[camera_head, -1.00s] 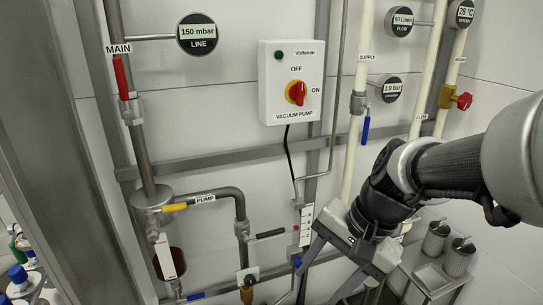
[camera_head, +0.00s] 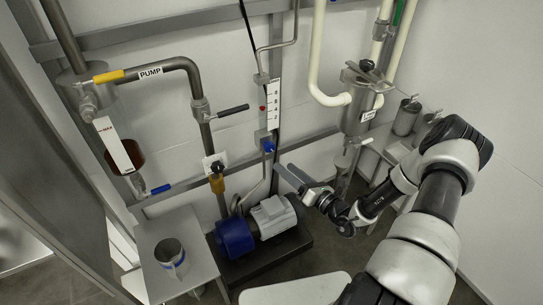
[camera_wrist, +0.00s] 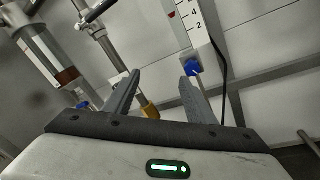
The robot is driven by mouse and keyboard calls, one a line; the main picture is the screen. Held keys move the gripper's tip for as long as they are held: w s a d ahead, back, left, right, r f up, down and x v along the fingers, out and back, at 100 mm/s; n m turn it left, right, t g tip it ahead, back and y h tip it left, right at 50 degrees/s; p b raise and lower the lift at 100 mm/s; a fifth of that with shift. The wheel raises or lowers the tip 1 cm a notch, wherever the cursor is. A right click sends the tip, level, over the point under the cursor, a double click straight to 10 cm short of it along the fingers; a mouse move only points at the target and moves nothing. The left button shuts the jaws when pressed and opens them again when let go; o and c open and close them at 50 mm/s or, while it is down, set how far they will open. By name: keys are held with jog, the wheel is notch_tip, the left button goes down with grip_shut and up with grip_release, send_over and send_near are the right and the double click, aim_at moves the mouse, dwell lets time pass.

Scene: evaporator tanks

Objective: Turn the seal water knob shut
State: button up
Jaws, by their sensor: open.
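A small blue knob (camera_head: 269,147) sits at the foot of a white scaled meter (camera_head: 273,105) with a red mark, on the frame rail. It fits the seal water knob, but I can read no label on it. My gripper (camera_head: 284,169) is open and empty, just below and right of the knob in the head view. In the wrist view, the knob (camera_wrist: 194,68) shows beyond the right fingertip of my gripper (camera_wrist: 162,77), right of the middle of the jaws. The fingers look apart from the knob. Which way the knob is turned cannot be told.
A blue and grey pump (camera_head: 255,225) stands below. A black-handled valve (camera_head: 232,111), a yellow-brown fitting (camera_head: 217,183) and a blue lever (camera_head: 160,189) are to the left. A steel vessel (camera_head: 356,115) hangs to the right. A small table (camera_head: 195,267) bears a metal jug (camera_head: 171,256).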

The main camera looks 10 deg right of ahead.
aim_at(271, 149)
jog(key=d+f+m+t+h, duration=0.1)
jog(key=d+f+m+h, duration=0.25)
jog(key=f, duration=0.25)
jog(key=shift+m, duration=0.45)
jog(key=b+x, duration=0.2)
jog(key=x, duration=0.6)
jog(key=b+x, duration=0.2)
jog(key=x, duration=0.7)
jog(key=shift+w+a+r, duration=0.2)
jog(key=shift+w+a, duration=0.05)
jog(key=shift+w, duration=0.05)
jog(key=c, duration=1)
jog(key=shift+c, duration=0.2)
